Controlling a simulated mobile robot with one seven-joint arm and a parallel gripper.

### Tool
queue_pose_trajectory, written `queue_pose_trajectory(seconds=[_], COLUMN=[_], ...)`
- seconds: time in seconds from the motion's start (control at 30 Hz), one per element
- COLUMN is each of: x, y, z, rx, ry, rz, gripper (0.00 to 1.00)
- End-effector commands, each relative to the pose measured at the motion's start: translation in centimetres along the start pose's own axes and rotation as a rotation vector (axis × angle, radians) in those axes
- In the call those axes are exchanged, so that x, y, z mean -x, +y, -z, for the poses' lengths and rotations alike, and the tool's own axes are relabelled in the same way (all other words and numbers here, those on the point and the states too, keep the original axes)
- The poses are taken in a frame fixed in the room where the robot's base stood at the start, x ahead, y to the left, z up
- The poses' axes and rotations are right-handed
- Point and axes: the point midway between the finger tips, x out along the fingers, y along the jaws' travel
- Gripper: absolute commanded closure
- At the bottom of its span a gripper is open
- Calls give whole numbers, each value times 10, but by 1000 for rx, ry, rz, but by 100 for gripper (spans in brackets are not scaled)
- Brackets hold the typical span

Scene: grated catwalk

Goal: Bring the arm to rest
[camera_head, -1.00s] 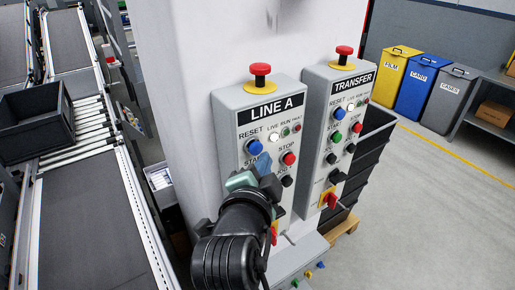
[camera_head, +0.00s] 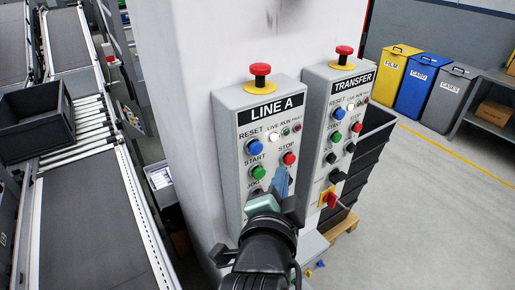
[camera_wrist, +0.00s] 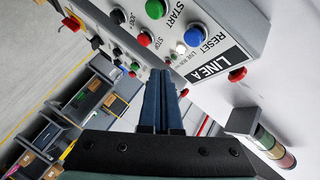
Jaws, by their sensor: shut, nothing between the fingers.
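My gripper (camera_head: 283,183) is in front of the lower part of the LINE A control box (camera_head: 228,128), below its STOP button. Its two blue fingers lie together with nothing between them, as the wrist view (camera_wrist: 160,92) also shows. The LINE A box has a red mushroom button (camera_head: 260,69) on top, a blue RESET button (camera_head: 255,147), a green START button (camera_head: 258,172) and a red STOP button (camera_head: 289,158). My gripper and wrist hide the lower controls of this box. I cannot tell whether the fingertips touch the panel.
The TRANSFER box (camera_head: 316,82) stands just right of LINE A, with a red rotary switch (camera_head: 331,200) low down. A conveyor with a dark crate (camera_head: 35,120) runs at left. Stacked dark bins (camera_head: 372,150) stand behind the boxes. Open floor (camera_head: 430,220) lies at right.

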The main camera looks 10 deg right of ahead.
Motion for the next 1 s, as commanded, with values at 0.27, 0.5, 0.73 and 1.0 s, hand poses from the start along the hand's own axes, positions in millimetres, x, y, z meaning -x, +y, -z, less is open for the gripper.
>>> queue_pose_trajectory(seconds=[0.27, 0.5, 0.73, 1.0], x=[0, 3, 47, 160], y=[0, -19, -142, -265], z=[0, 4, 37, 89], rx=[0, 35, 322, 674], ry=[0, 6, 134, 523], rz=[0, 51, 403, 771], gripper=[100, 100, 100, 100])
